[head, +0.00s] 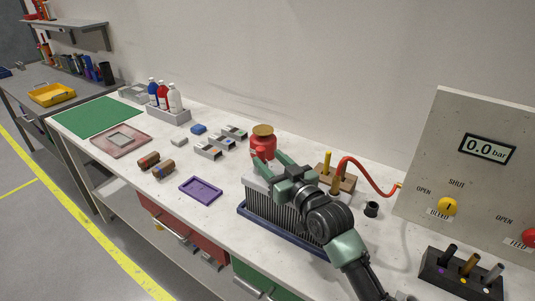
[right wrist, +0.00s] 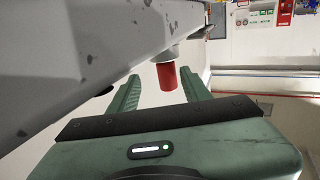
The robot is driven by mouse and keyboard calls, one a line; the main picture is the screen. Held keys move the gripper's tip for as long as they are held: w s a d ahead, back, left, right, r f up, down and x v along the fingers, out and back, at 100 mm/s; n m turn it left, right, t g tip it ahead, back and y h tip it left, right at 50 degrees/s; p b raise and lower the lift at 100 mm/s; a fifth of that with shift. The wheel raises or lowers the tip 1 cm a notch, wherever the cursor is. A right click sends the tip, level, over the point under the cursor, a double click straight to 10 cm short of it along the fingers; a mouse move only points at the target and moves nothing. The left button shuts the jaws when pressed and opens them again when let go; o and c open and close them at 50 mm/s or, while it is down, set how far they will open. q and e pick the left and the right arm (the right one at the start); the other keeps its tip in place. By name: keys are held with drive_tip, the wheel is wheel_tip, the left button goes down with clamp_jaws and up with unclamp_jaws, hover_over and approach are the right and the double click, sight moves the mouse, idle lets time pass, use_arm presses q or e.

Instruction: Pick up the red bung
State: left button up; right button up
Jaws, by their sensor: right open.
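The red bung (right wrist: 167,77) is a short red cylinder on a pale stub at the side of the radiator's grey end (right wrist: 85,60). In the right wrist view the bung shows between and beyond the two green fingertips, with gaps on both sides. I cannot make out the bung in the head view, where my gripper covers that end. My left gripper is not in view.
A red pot with a tan top (head: 263,142) stands just behind my right gripper. A purple tray (head: 201,190) lies left. A gauge panel (head: 470,160) stands right.

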sight(257, 150)
drive_tip(key=shift+w+a+r, duration=0.1)
drive_tip(key=shift+w+a, duration=0.25)
drive_tip(key=shift+w, duration=0.05)
drive_tip(key=shift+w+a+r+p, duration=0.2)
drive_tip(key=shift+w+a+p, duration=0.2)
drive_tip(key=shift+a, duration=0.25)
drive_tip(key=x, duration=0.3)
drive_tip(key=shift+w+a+f+p, duration=0.15)
drive_tip(key=shift+w+p, duration=0.15)
drive_tip(key=shift+w+a, duration=0.1)
drive_tip(key=shift+w, duration=0.1)
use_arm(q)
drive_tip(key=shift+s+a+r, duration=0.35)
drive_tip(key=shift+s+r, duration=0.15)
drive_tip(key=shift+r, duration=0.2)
use_arm(e)
clamp_jaws()
